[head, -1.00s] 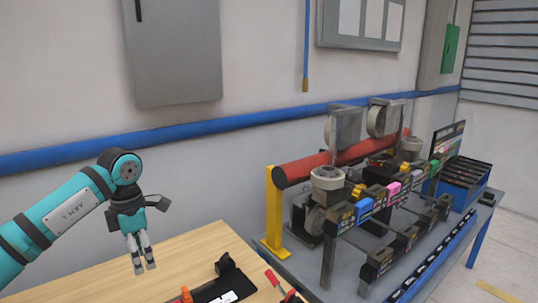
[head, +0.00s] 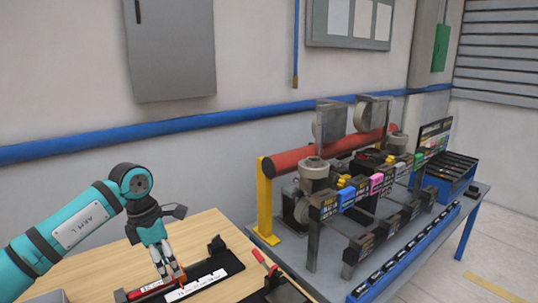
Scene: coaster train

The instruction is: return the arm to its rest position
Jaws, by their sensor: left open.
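My left arm (head: 80,228) is teal with dark bands and comes in from the left in the head view. Its left gripper (head: 171,281) points down over the wooden table (head: 203,233). The fingers are open, at the near side of a dark tray (head: 218,262) with a white labelled strip (head: 205,280). A red-handled item (head: 150,289) lies by the fingertips; I cannot tell whether they touch it. My right gripper is not in view.
A red-handled tool (head: 264,262) lies at the table's right edge. To the right stands a grey bench with a red roller (head: 320,155), a yellow post (head: 265,205), several small coloured blocks and a blue tray (head: 447,178). A grey cabinet (head: 168,50) hangs on the wall.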

